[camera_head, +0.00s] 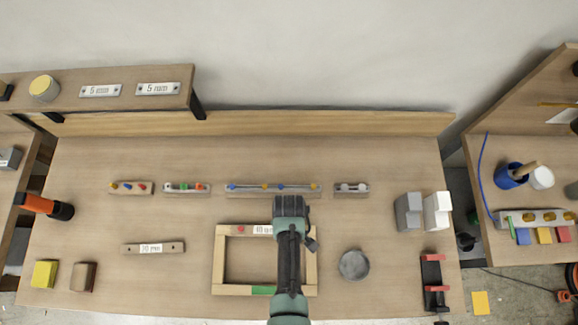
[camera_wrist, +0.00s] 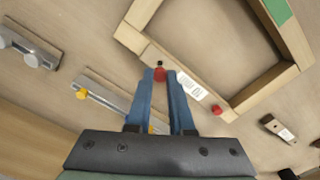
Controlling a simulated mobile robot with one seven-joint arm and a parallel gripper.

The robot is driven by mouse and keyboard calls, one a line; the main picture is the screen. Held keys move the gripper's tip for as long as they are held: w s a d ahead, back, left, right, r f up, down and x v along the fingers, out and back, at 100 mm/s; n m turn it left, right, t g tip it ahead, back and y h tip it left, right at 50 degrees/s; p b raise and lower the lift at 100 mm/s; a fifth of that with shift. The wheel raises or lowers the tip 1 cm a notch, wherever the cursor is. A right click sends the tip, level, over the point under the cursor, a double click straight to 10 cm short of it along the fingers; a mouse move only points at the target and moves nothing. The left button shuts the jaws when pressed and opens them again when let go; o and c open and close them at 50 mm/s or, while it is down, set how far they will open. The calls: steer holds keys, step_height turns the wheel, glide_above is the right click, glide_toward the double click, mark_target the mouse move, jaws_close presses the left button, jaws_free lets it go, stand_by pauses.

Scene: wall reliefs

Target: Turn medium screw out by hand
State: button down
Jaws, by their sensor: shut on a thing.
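A wooden frame (camera_head: 222,262) lies on the bench, with a small white label (camera_wrist: 190,88) and red screws on its far side. One red screw (camera_head: 241,229) sits at the frame's far left corner and also shows in the wrist view (camera_wrist: 218,107). A second red screw (camera_wrist: 159,74) is between my blue fingertips, near the frame's other far corner. My gripper (camera_wrist: 161,75) is shut on this second screw. In the head view my gripper (camera_head: 291,208) covers that corner and hides the screw. I cannot tell how deep the screw sits.
A metal rail (camera_head: 273,189) with blue and yellow knobs lies just behind the frame, close to my fingers. A rail with grey knobs (camera_head: 351,188) is further right. A grey disc (camera_head: 354,265) stands right of the frame. A labelled strip (camera_head: 153,248) lies left.

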steer(key=shift+r, duration=0.9)
steer(key=shift+r, duration=0.15)
steer(key=shift+r, duration=0.9)
